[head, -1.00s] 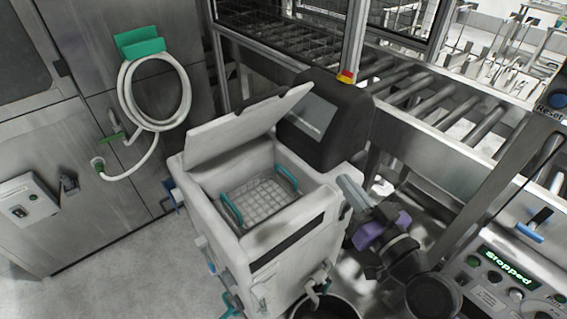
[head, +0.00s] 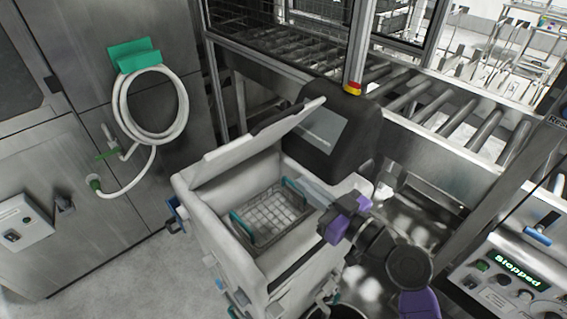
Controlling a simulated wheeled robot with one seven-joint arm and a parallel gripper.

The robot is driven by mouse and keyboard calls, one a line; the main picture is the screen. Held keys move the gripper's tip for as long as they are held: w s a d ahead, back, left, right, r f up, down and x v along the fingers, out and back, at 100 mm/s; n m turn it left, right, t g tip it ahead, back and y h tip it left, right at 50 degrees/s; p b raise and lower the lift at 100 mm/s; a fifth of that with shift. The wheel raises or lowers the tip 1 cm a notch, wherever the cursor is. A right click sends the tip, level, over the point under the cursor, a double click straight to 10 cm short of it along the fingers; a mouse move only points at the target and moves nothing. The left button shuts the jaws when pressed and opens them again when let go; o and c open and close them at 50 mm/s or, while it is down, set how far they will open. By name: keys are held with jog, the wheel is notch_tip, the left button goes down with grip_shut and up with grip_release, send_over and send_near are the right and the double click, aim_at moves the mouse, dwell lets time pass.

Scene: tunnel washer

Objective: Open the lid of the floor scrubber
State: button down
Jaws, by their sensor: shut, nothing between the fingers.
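The floor scrubber (head: 225,238) is a pale grey machine with a dark control console (head: 340,128) at its back. Its lid (head: 250,143) stands raised and tilted up on the left side of the opening. A wire basket with teal handles (head: 270,215) shows inside the open tank. My gripper (head: 298,186) reaches in from the right, over the right part of the opening, below and to the right of the lid. It is shut with nothing in it and appears apart from the lid. Its purple wrist (head: 340,222) hides part of the scrubber's right rim.
A roller conveyor (head: 440,120) with metal posts runs behind and to the right. A control panel reading "Stopped" (head: 515,275) is at lower right. A coiled white hose (head: 150,110) hangs on the left wall. Open floor (head: 110,265) lies left of the scrubber.

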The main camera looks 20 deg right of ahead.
jog(key=p, duration=0.3)
send_near(260, 143)
jog(key=w+f, duration=0.1)
jog(key=w+a+f, duration=0.1)
jog(key=shift+w, duration=0.25)
jog(key=shift+r+b+x, duration=0.2)
jog(key=shift+b+x, duration=0.4)
jog(key=shift+x, duration=1.45)
jog(key=shift+r+b+x, duration=0.25)
jog(key=shift+b+x, duration=0.3)
jog(key=shift+x, duration=1.5)
jog(key=shift+r+b+x, duration=0.2)
jog(key=shift+b+x, duration=0.4)
jog(key=shift+x, duration=1.45)
jog(key=shift+r+b+x, duration=0.55)
jog(key=shift+b+x, duration=1.55)
jog(key=shift+x, duration=1.95)
jog(key=shift+p+v, duration=0.65)
jog(key=shift+v, duration=7.4)
